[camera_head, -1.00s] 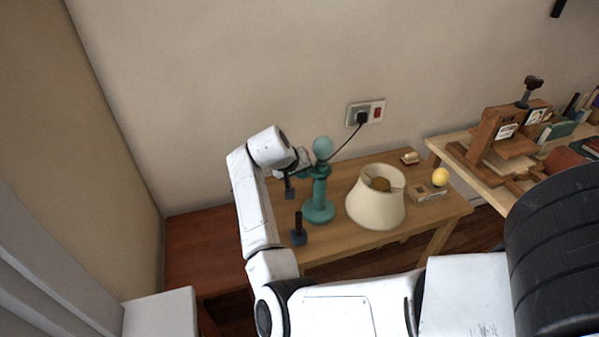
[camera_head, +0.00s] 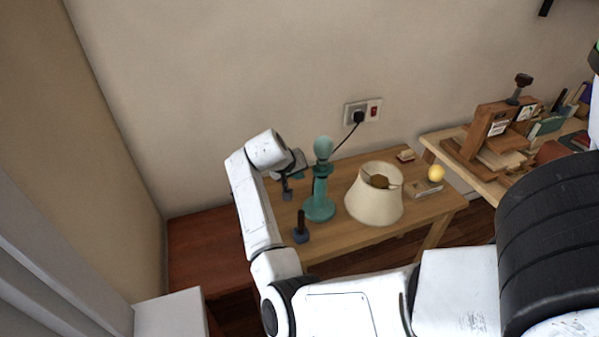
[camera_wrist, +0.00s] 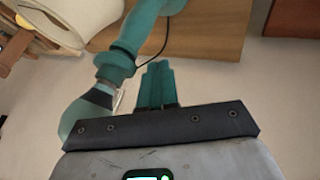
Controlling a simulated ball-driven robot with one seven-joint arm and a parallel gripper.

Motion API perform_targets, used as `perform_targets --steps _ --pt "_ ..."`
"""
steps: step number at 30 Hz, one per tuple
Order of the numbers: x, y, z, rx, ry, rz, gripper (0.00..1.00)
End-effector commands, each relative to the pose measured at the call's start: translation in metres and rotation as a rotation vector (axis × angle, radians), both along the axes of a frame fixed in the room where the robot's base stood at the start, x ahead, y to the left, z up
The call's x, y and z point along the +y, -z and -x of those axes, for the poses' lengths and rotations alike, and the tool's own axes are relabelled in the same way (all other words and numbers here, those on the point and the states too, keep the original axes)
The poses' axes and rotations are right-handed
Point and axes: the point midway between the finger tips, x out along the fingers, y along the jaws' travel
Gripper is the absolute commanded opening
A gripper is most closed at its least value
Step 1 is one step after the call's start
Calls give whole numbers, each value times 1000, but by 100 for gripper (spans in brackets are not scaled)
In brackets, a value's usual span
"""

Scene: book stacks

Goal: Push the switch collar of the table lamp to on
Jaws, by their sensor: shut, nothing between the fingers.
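The teal table lamp (camera_head: 319,208) stands upright on the wooden table without its shade, with a pale teal bulb (camera_head: 323,148) on top. Its collar (camera_head: 321,170) is just under the bulb. In the wrist view the lamp appears upside down at the left, with the collar (camera_wrist: 114,67) above the bulb (camera_wrist: 84,112). My gripper (camera_wrist: 156,80) is shut and empty, its teal fingers beside the lamp's neck with a small gap in the picture. In the head view my gripper (camera_head: 300,174) is left of the collar. I cannot tell the switch setting.
A cream lampshade (camera_head: 374,205) stands right of the lamp. A dark upright tool with a blue base (camera_head: 301,228) is in front. A yellow ball (camera_head: 436,173) lies farther right. A cord runs to the wall socket (camera_head: 362,113). A second table (camera_head: 440,146) holds books.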

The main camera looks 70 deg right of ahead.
Motion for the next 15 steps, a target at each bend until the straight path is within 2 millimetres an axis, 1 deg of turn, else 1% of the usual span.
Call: perform_targets --steps 5,15 --pt "13 -17 -3 -2 1 2 0" --pt "46 -62 -10 -4 -1 3 0"
